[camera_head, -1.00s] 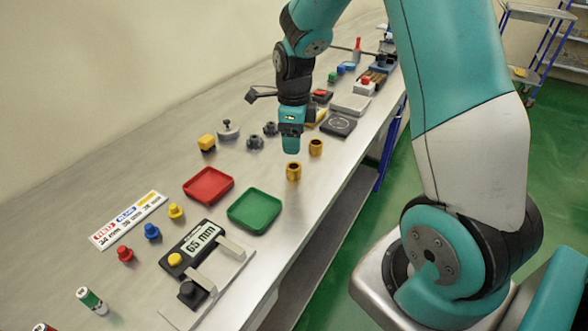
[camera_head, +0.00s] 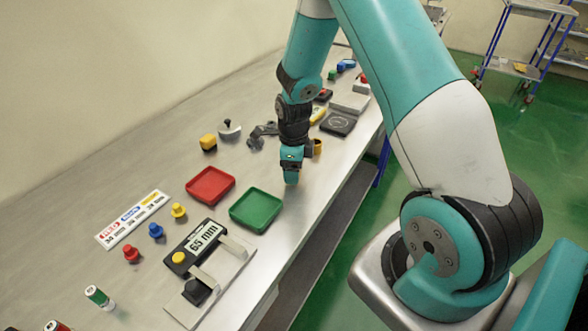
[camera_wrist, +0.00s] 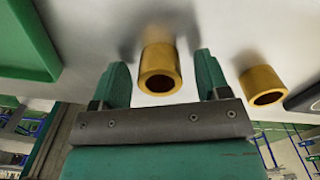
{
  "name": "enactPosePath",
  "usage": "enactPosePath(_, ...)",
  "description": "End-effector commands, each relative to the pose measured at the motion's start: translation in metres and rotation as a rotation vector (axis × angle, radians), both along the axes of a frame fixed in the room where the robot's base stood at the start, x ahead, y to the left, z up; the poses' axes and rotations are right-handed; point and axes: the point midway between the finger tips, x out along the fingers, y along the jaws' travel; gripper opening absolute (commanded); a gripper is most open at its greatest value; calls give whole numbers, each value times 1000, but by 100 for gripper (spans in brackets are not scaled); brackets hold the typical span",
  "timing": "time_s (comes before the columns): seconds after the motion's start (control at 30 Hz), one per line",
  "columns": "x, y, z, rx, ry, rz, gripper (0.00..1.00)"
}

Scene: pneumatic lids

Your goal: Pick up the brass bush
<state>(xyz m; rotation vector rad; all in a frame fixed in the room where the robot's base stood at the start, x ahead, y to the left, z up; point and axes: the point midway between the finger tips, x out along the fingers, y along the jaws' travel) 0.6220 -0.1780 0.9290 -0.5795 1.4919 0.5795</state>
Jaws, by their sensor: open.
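Two brass bushes show in the wrist view. One brass bush (camera_wrist: 159,68) lies between the two fingers of my gripper (camera_wrist: 160,80), with a gap on either side. The second brass bush (camera_wrist: 262,84) stands to the right, outside the right finger. In the head view my gripper (camera_head: 291,178) is low over the bench, right of the green tray, and hides the first bush. The second bush (camera_head: 317,147) shows partly behind the gripper. My gripper is open and holds nothing.
A green tray (camera_head: 277,222) stands close left of my gripper, with a red tray (camera_head: 192,199) beyond it. A dark square plate (camera_head: 338,124) lies behind the second bush. The bench's front edge is close on the right. A 65 mm gauge fixture (camera_head: 236,262) stands nearer.

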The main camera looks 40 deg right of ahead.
Motion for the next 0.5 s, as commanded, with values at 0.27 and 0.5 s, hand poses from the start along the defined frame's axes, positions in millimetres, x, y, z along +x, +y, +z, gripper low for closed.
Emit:
enactPosePath(0.27,0,0,0,0,0,0,16)
enactPosePath(0.5,0,0,1,-1,-1,0,9)
